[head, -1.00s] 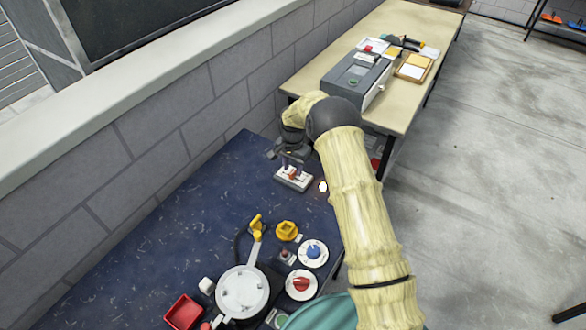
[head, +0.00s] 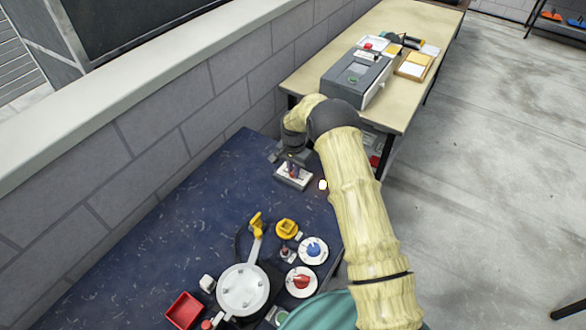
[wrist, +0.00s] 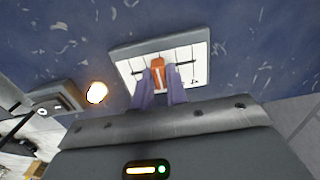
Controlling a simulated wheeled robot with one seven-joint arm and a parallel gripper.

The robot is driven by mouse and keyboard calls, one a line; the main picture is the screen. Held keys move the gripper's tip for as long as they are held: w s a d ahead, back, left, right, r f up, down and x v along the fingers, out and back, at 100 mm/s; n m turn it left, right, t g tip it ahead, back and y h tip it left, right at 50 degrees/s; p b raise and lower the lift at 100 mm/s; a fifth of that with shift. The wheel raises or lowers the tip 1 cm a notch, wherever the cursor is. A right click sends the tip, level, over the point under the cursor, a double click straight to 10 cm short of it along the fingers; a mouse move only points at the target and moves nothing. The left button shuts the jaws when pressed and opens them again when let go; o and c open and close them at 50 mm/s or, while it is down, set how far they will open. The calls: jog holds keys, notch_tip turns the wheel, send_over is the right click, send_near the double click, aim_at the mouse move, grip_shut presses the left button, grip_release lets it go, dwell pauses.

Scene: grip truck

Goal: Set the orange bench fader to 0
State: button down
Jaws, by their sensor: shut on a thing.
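The orange fader knob (wrist: 157,66) sits on a white scale plate with dark tick marks, on the fader box (wrist: 190,43), in the wrist view. The knob is near the middle of its slot. My gripper (wrist: 159,84) has its two purple-grey fingers on either side of the knob, shut on it. In the head view the fader box (head: 294,176) stands on the dark blue bench, and my gripper (head: 293,168) is over it, partly hidden by my arm. The scale's figures are too small to read surely.
A glowing round lamp (wrist: 97,92) is beside the fader box. Toward the front of the blue bench (head: 170,230) are a yellow knob (head: 286,228), a blue dial (head: 314,249), a red dial (head: 301,281), a white round lidded thing (head: 243,290) and a red tray (head: 184,310).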

aim_at(304, 180)
jog(key=s+d, duration=0.1)
jog(key=d, duration=0.1)
jog(key=s+d, duration=0.1)
jog(key=shift+d, duration=0.35)
jog(key=shift+s+a, duration=0.15)
jog(key=shift+a, duration=0.15)
jog(key=c, duration=1.4)
grip_release()
jog(key=shift+s+d, duration=0.1)
jog(key=shift+d, duration=0.15)
jog(key=shift+r, duration=0.1)
jog(key=shift+r, duration=0.25)
notch_tip(304, 180, up, 17)
jog(key=b, duration=0.3)
jog(key=shift+f, duration=0.15)
